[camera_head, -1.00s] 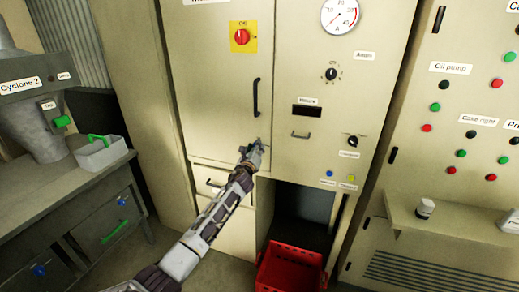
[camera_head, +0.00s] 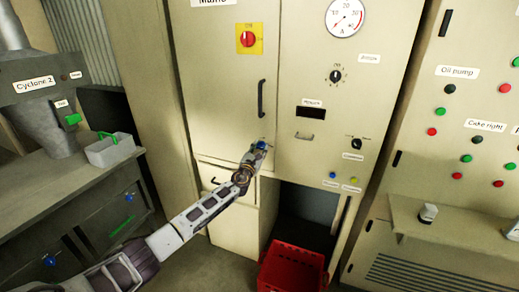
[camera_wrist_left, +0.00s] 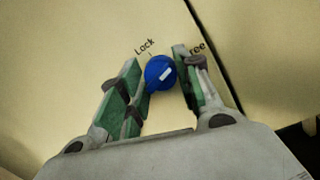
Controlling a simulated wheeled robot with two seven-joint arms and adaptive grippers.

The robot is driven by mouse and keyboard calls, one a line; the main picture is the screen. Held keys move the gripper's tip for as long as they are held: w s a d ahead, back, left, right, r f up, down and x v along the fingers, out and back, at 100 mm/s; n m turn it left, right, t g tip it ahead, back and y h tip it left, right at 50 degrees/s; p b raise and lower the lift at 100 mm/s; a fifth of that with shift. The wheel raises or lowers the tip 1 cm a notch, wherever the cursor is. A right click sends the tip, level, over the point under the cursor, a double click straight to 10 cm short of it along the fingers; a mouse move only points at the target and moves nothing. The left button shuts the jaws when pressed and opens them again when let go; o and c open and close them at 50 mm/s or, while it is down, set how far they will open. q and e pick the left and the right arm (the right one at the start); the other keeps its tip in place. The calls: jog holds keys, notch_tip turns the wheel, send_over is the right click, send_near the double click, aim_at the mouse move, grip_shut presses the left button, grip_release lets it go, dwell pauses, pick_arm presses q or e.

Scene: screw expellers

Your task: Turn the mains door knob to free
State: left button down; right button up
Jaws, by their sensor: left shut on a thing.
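The mains door knob (camera_wrist_left: 160,72) is blue and round with a white mark. In the wrist view it sits on the cream cabinet door between the labels "Lock" and "Free", the latter partly hidden by a finger. My left gripper (camera_wrist_left: 162,80) has its two green-padded fingers on either side of the knob, shut on it. In the head view the knob (camera_head: 262,145) shows at my left gripper (camera_head: 257,152), low on the mains door (camera_head: 220,100), below the black handle (camera_head: 261,98). The white mark points between the labels, nearer "Free". My right gripper is not in view.
A red and yellow switch (camera_head: 248,39) is higher on the door. A control panel (camera_head: 470,120) with buttons is at the right. A bench with a grey bin (camera_head: 110,150) is at the left.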

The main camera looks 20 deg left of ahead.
pick_arm(q)
jog(key=m, duration=0.3)
jog(key=shift+h+p, duration=0.3)
jog(key=shift+m, duration=0.3)
jog(key=shift+f, duration=0.1)
jog(key=c, duration=1)
grip_release()
jog(key=shift+s+f, duration=0.1)
jog(key=shift+s, duration=0.8)
jog(key=s+f, duration=0.1)
jog(key=s, duration=0.9)
jog(key=shift+a+f, duration=0.15)
jog(key=shift+a, duration=0.05)
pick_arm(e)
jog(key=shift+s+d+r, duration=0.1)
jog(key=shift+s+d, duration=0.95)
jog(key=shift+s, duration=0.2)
